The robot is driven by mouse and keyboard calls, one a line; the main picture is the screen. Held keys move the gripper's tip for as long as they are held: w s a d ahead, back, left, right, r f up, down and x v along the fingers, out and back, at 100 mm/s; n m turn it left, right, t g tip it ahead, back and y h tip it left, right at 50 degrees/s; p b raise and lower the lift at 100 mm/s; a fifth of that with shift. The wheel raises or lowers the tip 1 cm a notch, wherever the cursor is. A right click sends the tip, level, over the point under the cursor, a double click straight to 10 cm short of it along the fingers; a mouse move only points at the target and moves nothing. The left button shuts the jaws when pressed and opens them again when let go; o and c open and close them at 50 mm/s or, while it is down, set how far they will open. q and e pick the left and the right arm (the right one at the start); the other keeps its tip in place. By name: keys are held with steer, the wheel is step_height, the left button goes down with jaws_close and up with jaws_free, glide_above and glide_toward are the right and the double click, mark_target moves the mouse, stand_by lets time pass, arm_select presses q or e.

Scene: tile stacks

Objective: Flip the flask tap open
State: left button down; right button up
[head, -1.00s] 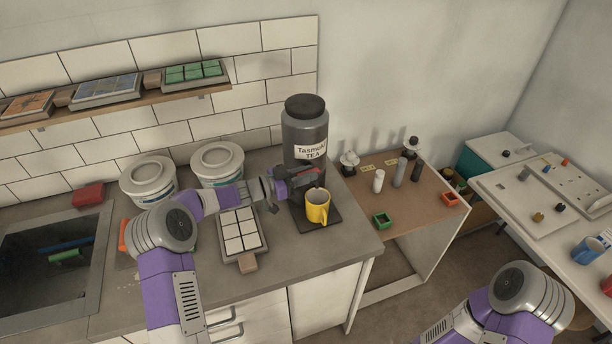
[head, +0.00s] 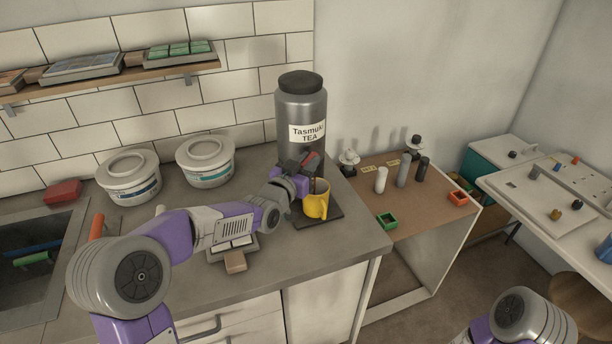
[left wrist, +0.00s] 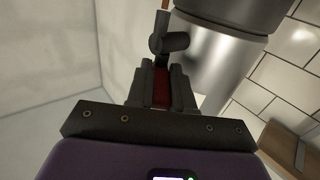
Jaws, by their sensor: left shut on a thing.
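The tall grey flask (head: 302,108) with a dark lid and a "Tasmuki TEA" label stands at the back right of the counter. My left gripper (head: 304,165) is at the flask's lower front, shut on the red tap lever (left wrist: 161,88), which shows between the fingers in the left wrist view. The dark tap spout (left wrist: 170,42) is just beyond the fingertips. A thin brown streak (head: 317,187) shows between the tap and the yellow mug (head: 315,207), and looks like tea running. The gripper hides most of the tap in the head view. My right gripper is out of view.
The mug stands on a dark mat (head: 331,217). A tile tray (head: 218,257) lies under my left forearm. Two white tubs (head: 206,162) stand behind, with a sink at left. A lower brown table (head: 425,210) with small items stands to the right.

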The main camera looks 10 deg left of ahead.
arm_select(q)
steer(key=shift+s+d+f+n+y+b, duration=0.1)
steer(key=shift+d+n+y+b, duration=0.4)
steer(key=shift+y, duration=0.4)
steer(key=shift+w+d+r+n+g+y+p, duration=0.1)
steer(key=shift+d+n+g+y+p, duration=0.25)
steer(key=shift+n+y+p, duration=1.55)
steer(key=shift+w+d+r+n+g+y+p, duration=0.1)
steer(key=shift+d+n+g+y+p, duration=0.25)
steer(key=shift+n+y+p, duration=1.5)
steer(key=shift+w+d+n+g+y+p, duration=0.15)
steer(key=shift+n+g+y+p, duration=0.55)
steer(key=shift+y, duration=2.15)
steer(key=shift+p, duration=0.3)
steer(key=c, duration=1.3)
jaws_free()
steer(key=shift+s+d, duration=0.1)
steer(key=v, duration=0.7)
steer(key=shift+s+f, duration=0.1)
steer(key=shift+s, duration=0.05)
